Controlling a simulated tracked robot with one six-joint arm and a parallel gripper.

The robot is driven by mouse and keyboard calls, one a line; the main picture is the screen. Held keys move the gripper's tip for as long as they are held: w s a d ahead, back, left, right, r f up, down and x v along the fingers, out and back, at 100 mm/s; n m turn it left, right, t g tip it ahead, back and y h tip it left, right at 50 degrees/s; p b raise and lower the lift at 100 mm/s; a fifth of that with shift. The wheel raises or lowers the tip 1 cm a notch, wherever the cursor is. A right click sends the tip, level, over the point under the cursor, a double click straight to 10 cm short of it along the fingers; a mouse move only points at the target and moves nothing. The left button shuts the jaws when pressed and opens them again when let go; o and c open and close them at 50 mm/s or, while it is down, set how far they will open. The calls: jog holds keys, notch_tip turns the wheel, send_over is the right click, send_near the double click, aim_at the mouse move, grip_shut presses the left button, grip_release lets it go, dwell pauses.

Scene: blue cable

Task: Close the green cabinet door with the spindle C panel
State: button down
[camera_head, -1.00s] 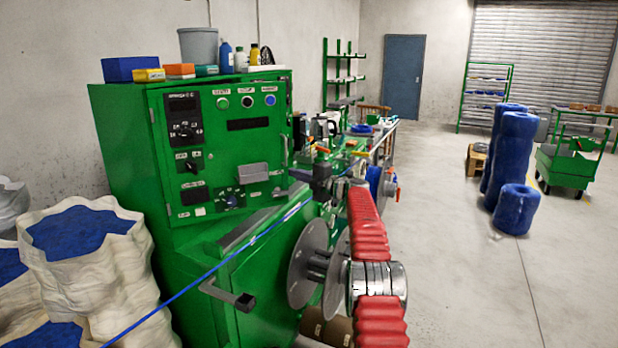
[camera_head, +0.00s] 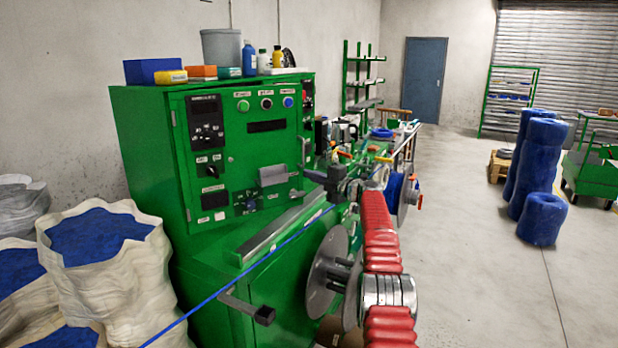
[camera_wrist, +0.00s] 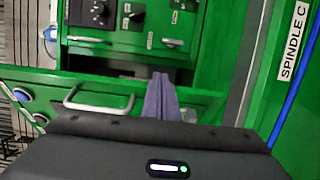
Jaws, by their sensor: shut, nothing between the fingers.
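The green cabinet (camera_head: 140,140) stands left of centre in the head view. Its door (camera_head: 225,165) carries the spindle C panel, with a small display, dials and several push buttons. A narrow strip with a red display shows past the door's right edge, so the door looks ajar; the gap's width is hard to judge. My gripper (camera_head: 318,177), dark grey, is just right of the door's lower right part. In the wrist view its fingers (camera_wrist: 160,97) are together and empty, in front of the panel's lower edge. Contact cannot be told. A SPINDLE C label (camera_wrist: 293,40) shows at the right.
A blue cable (camera_head: 240,277) runs diagonally below the panel. A grey ledge (camera_head: 280,228) and a dark lever (camera_head: 250,307) jut out under the door. White sacks (camera_head: 100,265) stand at left. Bottles and boxes (camera_head: 205,72) sit on the cabinet.

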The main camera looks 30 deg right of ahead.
jog(key=v, duration=1.3)
jog(key=shift+s, duration=0.35)
dwell(0.5)
jog(key=shift+d, duration=0.15)
jog(key=s+a+r+m+h, duration=0.3)
jog(key=a+r+m+h, duration=0.6)
jog(key=r, duration=0.6)
jog(key=s+a+f+m+g+h, duration=0.1)
jog(key=s+a+m+g, duration=0.2)
jog(key=s+a+m, duration=0.6)
jog(key=s+a+f+m+g+y, duration=0.1)
jog(key=s+a+f+g, duration=0.2)
jog(key=s+a+f, duration=0.4)
jog(key=s+a+f+m+g+y, duration=0.1)
jog(key=s+a+f, duration=0.6)
jog(key=s, duration=1)
jog(key=s+a+f+m+g+y, duration=0.1)
jog(key=s+a+f+g+y, duration=0.1)
jog(key=s+a+f+g, duration=0.2)
jog(key=s+a+f, duration=0.3)
jog(key=s+a, duration=0.1)
jog(key=s, duration=0.4)
jog(key=shift+s+m+g, duration=0.3)
jog(key=shift+s, duration=0.1)
